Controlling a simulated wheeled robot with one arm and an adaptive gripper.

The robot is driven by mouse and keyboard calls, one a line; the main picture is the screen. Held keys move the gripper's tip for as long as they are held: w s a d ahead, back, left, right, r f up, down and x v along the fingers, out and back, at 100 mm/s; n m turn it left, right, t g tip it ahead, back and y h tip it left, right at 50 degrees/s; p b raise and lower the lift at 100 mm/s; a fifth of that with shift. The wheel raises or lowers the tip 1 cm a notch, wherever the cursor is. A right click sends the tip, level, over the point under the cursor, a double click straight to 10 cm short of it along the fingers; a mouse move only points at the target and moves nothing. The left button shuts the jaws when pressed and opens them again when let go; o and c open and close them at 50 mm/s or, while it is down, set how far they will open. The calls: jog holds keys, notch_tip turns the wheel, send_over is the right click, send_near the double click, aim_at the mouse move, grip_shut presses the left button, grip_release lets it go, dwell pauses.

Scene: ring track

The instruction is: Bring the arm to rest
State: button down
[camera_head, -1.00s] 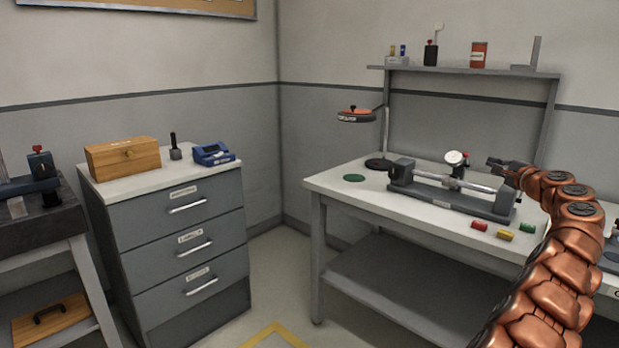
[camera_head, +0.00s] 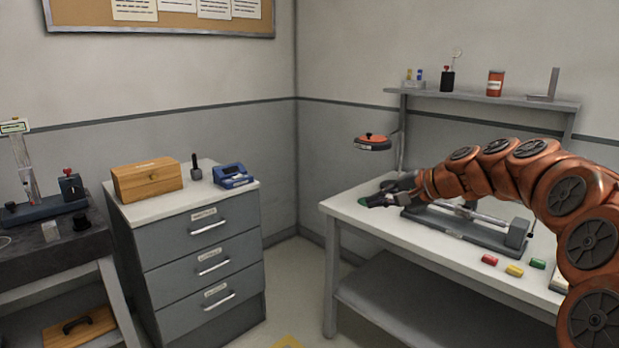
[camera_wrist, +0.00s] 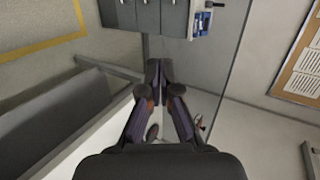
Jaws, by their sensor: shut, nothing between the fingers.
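My copper-coloured arm reaches in from the right of the head view and stretches left over the white workbench (camera_head: 375,222).
A grey drawer cabinet (camera_head: 208,255) with a wooden box (camera_head: 147,180) and a blue device (camera_head: 233,176) stands left. Red, yellow and green blocks (camera_head: 514,270) lie at the bench's front. Floor shows between cabinet and bench.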

jog(key=s+a+f+n+g+h+p, duration=0.1)
jog(key=s+a+n+g+h+p, duration=0.2)
jog(key=s, duration=0.7)
jog(key=s+a+f+n+g+p, duration=0.2)
jog(key=s+a, duration=0.2)
jog(key=s, duration=0.7)
jog(key=s+d+f+n+g+h+p, duration=0.1)
jog(key=s+d+h+p, duration=0.1)
jog(key=s, duration=0.7)
jog(key=s+d+f+n+g+h+p, duration=0.1)
jog(key=s+d, duration=0.3)
jog(key=s, duration=0.5)
jog(key=s+d+f+n+g+h+p, duration=0.1)
jog(key=s+d+f+g+h+p, duration=0.1)
jog(key=s, duration=0.7)
jog(key=shift+d+f+h+p, duration=0.55)
jog(key=shift+d+h+p, duration=0.15)
jog(key=shift+d+p, duration=0.2)
